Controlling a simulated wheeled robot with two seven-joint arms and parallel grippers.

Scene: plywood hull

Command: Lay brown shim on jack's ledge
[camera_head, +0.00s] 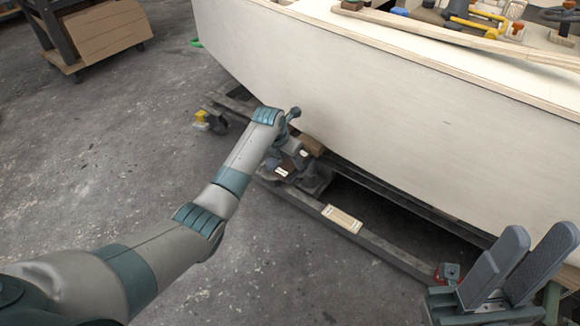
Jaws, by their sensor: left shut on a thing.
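The brown shim (313,145) shows as a small brown block beside the lower flank of the pale hull. My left gripper (294,158) is at its left and shut on it, though the fingers are mostly hidden by my wrist and the contact is hard to see. The jack (314,181) appears as a dark shape below them, on the floor-level frame; its ledge cannot be made out clearly. My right gripper (540,240) is at the lower right, empty, with its two grey fingers apart, far from the shim and the jack.
The plywood hull (400,100) overhangs the work area, with tools, including a yellow-handled one (475,25), on top. Dark rails (385,253) run beneath it, one bearing a pale labelled plate (342,218). A yellow-and-black caster (211,121) stands at left.

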